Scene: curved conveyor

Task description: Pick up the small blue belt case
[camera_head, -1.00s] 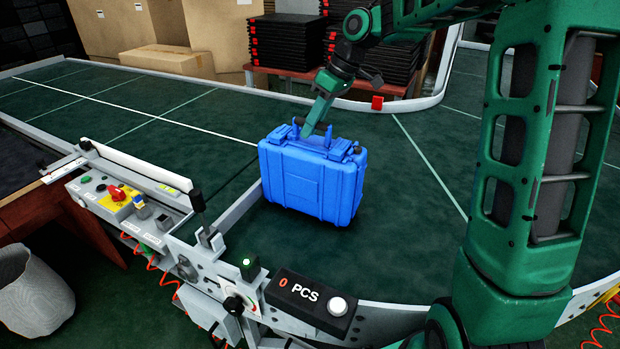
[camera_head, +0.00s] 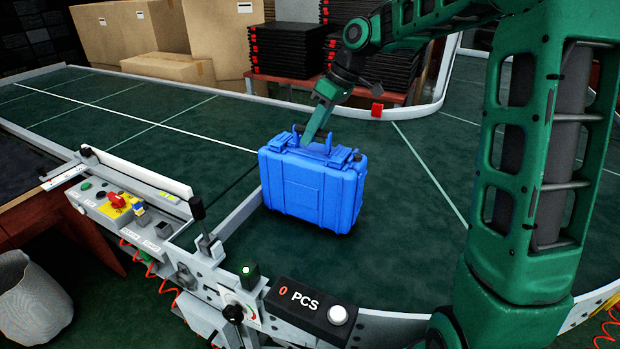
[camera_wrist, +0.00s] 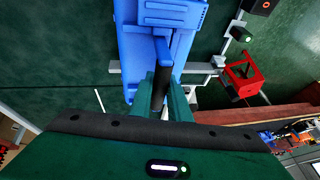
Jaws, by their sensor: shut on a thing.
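The small blue belt case (camera_head: 312,188) stands upright on the dark green conveyor belt, close to the inner rail. Its handle is at the top, and the case also shows in the wrist view (camera_wrist: 150,45). My gripper (camera_head: 312,138) comes down from above onto the top of the case. In the wrist view, my green fingers (camera_wrist: 162,100) are shut on the case's dark handle bar. The gripper hides part of the handle. Whether the case's underside touches the belt is hard to tell.
A control panel (camera_head: 125,205) with buttons and a PCS counter (camera_head: 308,303) line the belt's near edge. Cardboard boxes (camera_head: 165,62) and stacked black trays (camera_head: 285,50) stand behind. The belt left of the case is clear.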

